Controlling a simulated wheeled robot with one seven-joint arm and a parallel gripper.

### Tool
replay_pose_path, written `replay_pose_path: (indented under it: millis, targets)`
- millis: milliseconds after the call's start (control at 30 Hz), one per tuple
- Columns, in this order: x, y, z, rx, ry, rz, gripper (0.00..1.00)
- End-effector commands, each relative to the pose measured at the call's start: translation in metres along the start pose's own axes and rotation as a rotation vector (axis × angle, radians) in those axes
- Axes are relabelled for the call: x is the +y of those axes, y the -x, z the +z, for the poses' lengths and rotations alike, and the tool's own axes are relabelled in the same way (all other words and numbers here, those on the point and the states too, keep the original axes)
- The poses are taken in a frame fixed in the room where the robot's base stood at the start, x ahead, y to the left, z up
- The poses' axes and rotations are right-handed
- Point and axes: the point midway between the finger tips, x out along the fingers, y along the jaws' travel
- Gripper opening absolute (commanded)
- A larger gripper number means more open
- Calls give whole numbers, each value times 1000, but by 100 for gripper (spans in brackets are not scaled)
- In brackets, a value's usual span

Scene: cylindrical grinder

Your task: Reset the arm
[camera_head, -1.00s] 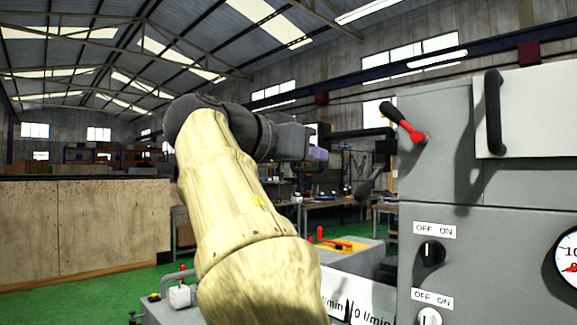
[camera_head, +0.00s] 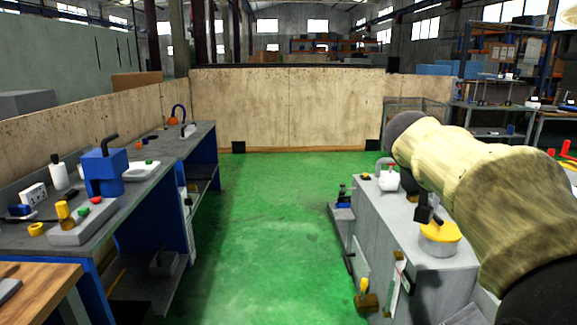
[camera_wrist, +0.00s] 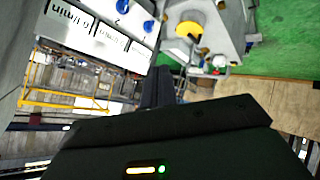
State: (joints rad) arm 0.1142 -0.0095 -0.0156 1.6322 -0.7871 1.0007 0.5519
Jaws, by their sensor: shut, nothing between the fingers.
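My arm (camera_head: 490,190), in a pale yellowish cover, reaches along the right side of the head view, over the grey machine (camera_head: 385,225). Its far end is hidden there, so my gripper does not show in that view. In the wrist view the dark fingers of my gripper (camera_wrist: 164,86) are together and empty. They point toward the machine, which shows tilted, with a yellow round part (camera_wrist: 188,30) and a white part (camera_wrist: 220,61) beyond the fingers. No contact with the machine is visible.
A workbench (camera_head: 150,185) with a blue vice (camera_head: 103,172) and small items stands at the left. Green floor (camera_head: 265,235) lies free in the middle, up to a wooden partition (camera_head: 290,105). Labelled panels (camera_wrist: 95,40) and blue knobs (camera_wrist: 148,26) show in the wrist view.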

Motion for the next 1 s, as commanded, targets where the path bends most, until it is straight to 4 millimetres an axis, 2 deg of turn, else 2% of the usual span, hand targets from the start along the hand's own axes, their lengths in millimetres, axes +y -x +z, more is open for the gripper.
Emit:
replay_pose_path:
  millis: [33,167,200,300,433,600,900,933,1000]
  targets:
    - [-23,-10,20,-34,48,-56,0]
    - [-78,-30,74,-114,153,-210,0]
    - [-94,-34,93,-139,180,-257,0]
    - [-130,-40,143,-200,238,-368,0]
    - [-165,-41,208,-273,286,-493,0]
    - [-189,-37,272,-342,308,-592,0]
    - [-200,-28,353,-424,313,-673,0]
    - [-198,-24,354,-426,312,-677,0]
    - [-192,-16,340,-420,311,-676,0]
